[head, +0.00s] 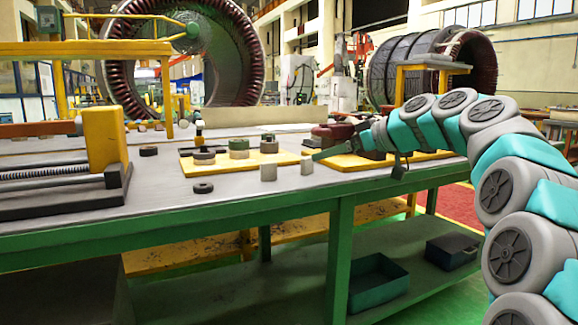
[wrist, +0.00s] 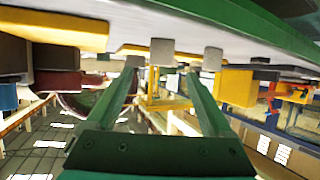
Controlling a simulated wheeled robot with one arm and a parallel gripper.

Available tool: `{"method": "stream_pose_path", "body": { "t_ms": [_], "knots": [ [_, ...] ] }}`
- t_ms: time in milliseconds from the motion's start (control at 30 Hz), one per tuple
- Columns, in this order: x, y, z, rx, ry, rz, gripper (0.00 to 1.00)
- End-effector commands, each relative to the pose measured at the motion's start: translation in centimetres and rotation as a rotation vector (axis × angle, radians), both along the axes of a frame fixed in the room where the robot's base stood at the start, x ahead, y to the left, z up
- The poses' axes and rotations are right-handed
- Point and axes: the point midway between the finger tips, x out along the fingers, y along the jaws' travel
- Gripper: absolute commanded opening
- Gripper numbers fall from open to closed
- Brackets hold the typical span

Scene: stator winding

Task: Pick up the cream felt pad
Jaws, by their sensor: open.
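I cannot tell for certain which thing is the cream felt pad. Two small pale grey-beige blocks stand near the workbench's front edge, a left one (head: 268,172) and a right one (head: 307,166). Both also seem to show beyond my fingertips in the tilted wrist view, one near the middle (wrist: 162,51) and one to the right (wrist: 212,58). My gripper (head: 318,156) is just right of and above the right block in the head view. In the wrist view its two green fingers (wrist: 162,70) are spread apart, with nothing between them.
The grey workbench (head: 230,200) has a green front edge. Dark rings and a green-banded part (head: 239,148) sit on a yellow board behind the blocks. A dark red machine (head: 340,133) is behind my gripper. A yellow vise-like fixture (head: 104,140) stands left. A cream panel (head: 243,119) stands behind.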

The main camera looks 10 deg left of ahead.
Motion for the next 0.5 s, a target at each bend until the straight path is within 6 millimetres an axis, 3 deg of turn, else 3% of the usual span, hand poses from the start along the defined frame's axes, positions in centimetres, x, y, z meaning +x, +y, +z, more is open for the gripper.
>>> {"method": "stream_pose_path", "body": {
  "t_ms": [500],
  "knots": [
    [2.1, 3.3, -1.1, 0.001, -0.005, 0.002, 0.85]
  ]
}}
